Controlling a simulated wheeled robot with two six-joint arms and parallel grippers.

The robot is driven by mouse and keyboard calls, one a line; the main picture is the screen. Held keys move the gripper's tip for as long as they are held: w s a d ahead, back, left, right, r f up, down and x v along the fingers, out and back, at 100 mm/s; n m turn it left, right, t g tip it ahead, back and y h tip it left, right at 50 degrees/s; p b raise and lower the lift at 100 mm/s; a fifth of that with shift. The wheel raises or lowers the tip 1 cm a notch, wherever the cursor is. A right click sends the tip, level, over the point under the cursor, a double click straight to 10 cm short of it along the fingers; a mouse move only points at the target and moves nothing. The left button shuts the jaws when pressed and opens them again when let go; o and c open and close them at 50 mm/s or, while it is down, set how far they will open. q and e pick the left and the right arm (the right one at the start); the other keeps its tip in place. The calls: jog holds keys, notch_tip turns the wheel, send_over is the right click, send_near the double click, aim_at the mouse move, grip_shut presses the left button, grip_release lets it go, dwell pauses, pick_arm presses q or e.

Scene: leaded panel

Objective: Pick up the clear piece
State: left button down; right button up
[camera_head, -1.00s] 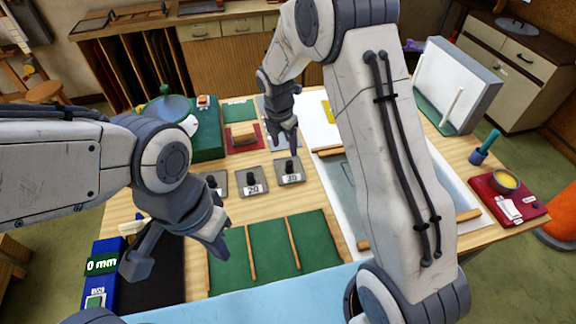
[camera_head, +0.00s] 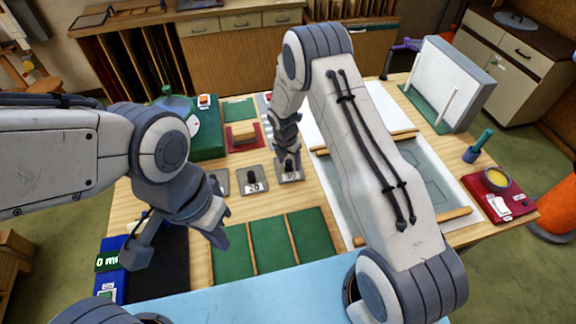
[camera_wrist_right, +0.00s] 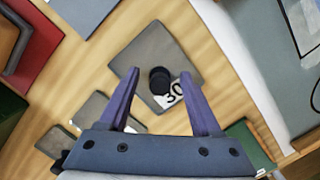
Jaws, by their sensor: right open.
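I cannot single out a clear piece in these views. A grey plate labelled 30 (camera_wrist_right: 165,45) with a black knob (camera_wrist_right: 160,80) lies on the wooden table; it also shows in the head view (camera_head: 299,178). My right gripper (camera_wrist_right: 160,73) is open, with its fingers on either side of the knob in the wrist view; whether they touch it I cannot tell. In the head view my right gripper (camera_head: 289,172) is over this plate. My left gripper (camera_head: 178,253) has its fingers spread and empty near the black mat.
A plate labelled 20 (camera_head: 253,181) lies to the left. A green tray with wooden dividers (camera_head: 273,245) is in front. A board with a grey sheet and drawn outlines (camera_head: 408,160) is at right, partly behind my right arm. A red tray (camera_head: 520,207) holds a yellow pot.

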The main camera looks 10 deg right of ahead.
jog(key=shift+f, duration=0.1)
jog(key=shift+c, duration=0.3)
grip_shut()
